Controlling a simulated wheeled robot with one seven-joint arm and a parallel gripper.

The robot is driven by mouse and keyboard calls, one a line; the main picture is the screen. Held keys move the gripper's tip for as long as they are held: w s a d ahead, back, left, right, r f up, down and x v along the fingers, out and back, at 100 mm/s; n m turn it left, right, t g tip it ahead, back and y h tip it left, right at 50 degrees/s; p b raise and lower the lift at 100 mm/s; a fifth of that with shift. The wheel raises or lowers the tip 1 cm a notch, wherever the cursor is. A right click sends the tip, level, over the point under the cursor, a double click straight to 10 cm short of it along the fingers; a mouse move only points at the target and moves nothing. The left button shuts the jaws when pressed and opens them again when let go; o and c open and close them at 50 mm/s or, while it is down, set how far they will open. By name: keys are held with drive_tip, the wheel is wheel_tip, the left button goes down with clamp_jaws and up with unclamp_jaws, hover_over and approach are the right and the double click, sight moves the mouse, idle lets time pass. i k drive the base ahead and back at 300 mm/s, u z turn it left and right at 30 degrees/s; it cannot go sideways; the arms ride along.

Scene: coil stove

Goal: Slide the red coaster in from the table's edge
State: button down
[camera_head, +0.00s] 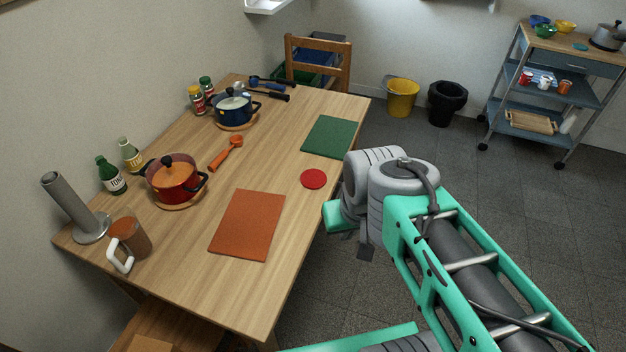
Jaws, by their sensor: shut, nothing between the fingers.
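The red coaster (313,179) is a flat round disc. It lies on the wooden table (265,150) near its right edge, with a narrow strip of wood showing between it and the edge. My gripper (367,253) is only partly visible, below the grey wrist joints at the table's right edge. It is shut and empty, to the right of the coaster and lower in the picture, apart from it. My wrist hides part of the table's edge and most of the gripper.
A green mat (332,137) lies beyond the coaster and an orange mat (247,225) lies nearer. A red pot (172,180), a blue pot (234,109), an orange ladle (226,153) and bottles stand or lie further left. The wood left of the coaster is clear.

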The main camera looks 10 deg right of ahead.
sight(313, 179)
drive_tip(key=u, duration=0.05)
drive_tip(key=k, duration=0.5)
drive_tip(key=z, duration=0.95)
drive_tip(key=i, duration=0.75)
drive_tip(key=u, duration=2.2)
